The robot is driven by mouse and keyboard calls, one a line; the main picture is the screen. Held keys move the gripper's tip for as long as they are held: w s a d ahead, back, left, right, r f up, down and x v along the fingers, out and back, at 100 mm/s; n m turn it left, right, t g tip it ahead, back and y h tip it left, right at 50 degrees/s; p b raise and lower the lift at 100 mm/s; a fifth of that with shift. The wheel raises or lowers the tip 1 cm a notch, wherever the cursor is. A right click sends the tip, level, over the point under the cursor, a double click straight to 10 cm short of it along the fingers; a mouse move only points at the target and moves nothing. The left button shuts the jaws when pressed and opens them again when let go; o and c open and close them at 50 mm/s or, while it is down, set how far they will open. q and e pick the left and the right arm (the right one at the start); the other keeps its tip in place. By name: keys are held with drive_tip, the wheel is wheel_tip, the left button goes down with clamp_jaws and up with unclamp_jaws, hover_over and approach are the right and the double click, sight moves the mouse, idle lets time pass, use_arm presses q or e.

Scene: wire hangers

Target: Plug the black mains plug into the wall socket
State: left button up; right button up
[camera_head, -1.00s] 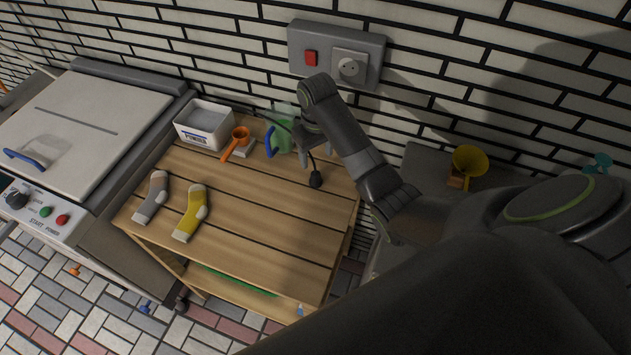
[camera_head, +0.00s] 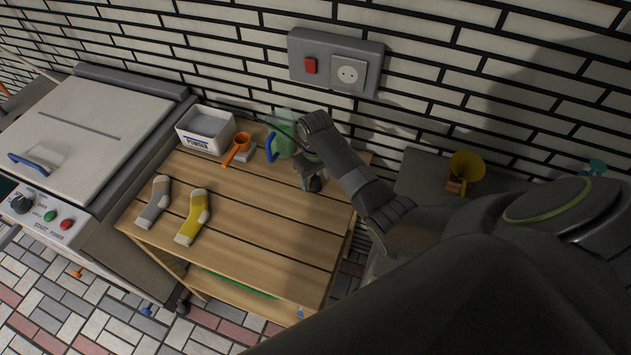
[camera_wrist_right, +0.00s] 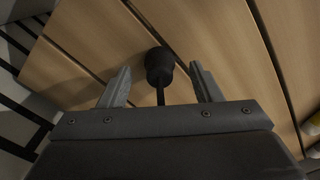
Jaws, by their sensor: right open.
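The black mains plug (camera_head: 315,184) stands on the wooden table near its back right edge. In the right wrist view the plug (camera_wrist_right: 159,64) is between and slightly beyond my right gripper's fingertips, with its cable running back between the fingers. My right gripper (camera_head: 310,182) is open, with a finger on either side of the plug's line, and it does not grip it. My left gripper is not in view.
A red switch (camera_head: 310,66) sits left of the socket.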

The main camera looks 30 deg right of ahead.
sight(316, 179)
drive_tip(key=shift+f, duration=0.8)
drive_tip(key=c, duration=1)
drive_tip(key=shift+r, duration=0.1)
wheel_tip(316, 179, up, 10)
drive_tip(key=shift+f+b, duration=0.1)
drive_tip(key=shift+b, duration=0.35)
